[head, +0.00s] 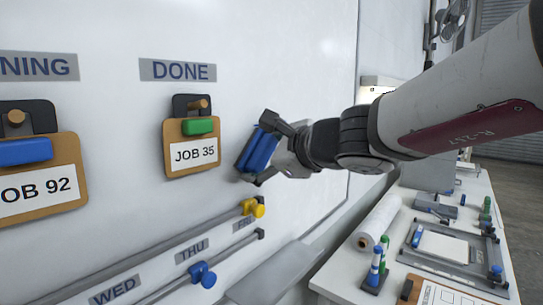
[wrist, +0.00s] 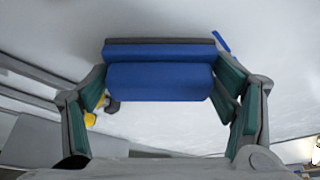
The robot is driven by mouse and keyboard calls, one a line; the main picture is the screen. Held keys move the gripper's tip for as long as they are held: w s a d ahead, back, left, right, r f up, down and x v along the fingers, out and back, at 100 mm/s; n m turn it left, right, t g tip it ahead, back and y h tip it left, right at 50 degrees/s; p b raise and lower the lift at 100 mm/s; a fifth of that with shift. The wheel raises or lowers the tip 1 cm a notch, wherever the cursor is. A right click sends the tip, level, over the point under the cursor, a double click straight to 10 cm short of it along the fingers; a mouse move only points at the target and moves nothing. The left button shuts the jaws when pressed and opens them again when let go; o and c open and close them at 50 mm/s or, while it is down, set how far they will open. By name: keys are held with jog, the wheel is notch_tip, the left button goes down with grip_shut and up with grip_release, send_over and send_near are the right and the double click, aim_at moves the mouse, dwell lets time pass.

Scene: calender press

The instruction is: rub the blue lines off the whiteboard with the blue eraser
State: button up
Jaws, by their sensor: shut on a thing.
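My gripper (head: 266,147) is shut on the blue eraser (head: 256,152) and holds it at the whiteboard (head: 290,50), right of the JOB 35 clipboard. In the wrist view the eraser (wrist: 160,80) sits between both fingers, its dark felt side toward the board. I cannot tell whether the felt touches the board. A short blue line (wrist: 221,41) shows on the board just past the eraser's upper right corner in the wrist view. No blue line shows in the head view; the eraser and gripper may hide it.
The JOB 35 clipboard (head: 193,157) hangs close left of the eraser. Rails with a yellow slider (head: 254,207) and a blue slider (head: 202,274) run below. A table (head: 330,283) with a white roll (head: 377,222) and markers (head: 376,266) stands at right.

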aim_at(256, 135)
jog(key=shift+w, duration=0.15)
